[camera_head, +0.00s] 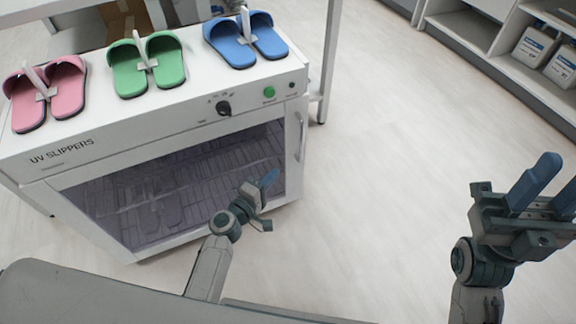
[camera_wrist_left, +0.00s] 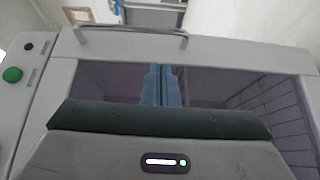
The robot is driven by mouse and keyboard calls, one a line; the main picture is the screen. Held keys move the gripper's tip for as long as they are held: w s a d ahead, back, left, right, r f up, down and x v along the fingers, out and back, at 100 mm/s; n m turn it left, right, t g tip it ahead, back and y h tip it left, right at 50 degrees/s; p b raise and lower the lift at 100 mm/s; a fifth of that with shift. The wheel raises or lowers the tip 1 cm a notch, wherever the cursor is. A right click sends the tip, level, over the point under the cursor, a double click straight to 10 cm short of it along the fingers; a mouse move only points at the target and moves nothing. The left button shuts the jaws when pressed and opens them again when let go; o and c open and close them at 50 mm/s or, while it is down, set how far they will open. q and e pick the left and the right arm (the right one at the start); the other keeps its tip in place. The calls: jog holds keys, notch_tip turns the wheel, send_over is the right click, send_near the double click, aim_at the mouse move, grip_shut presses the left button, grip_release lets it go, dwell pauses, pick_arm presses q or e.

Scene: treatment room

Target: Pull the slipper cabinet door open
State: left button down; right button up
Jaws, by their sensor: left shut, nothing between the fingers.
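The white slipper cabinet (camera_head: 106,136) is labelled "UV SLIPPERS" and has a dark tinted window in its front door (camera_head: 160,243). The door looks shut. Its vertical handle (camera_head: 300,137) is at the right edge of the door; in the left wrist view the handle (camera_wrist_left: 130,34) lies across the top. My left gripper (camera_head: 270,178) is shut and empty in front of the window, left of and below the handle, apart from it. Its blue fingertips (camera_wrist_left: 162,72) are together in the left wrist view. My right gripper (camera_head: 546,190) is open and empty at the right, far from the cabinet.
Pink slippers (camera_head: 66,88), green slippers (camera_head: 163,62) and blue slippers (camera_head: 268,36) stand on top of the cabinet. A dark knob (camera_head: 223,108) and a green button (camera_head: 269,92) are on its front panel. Floor right of the cabinet is clear. Shelves with boxes (camera_head: 534,48) stand back right.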

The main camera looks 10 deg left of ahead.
pick_arm(q)
jog(key=x, duration=1)
jog(key=shift+r, duration=0.25)
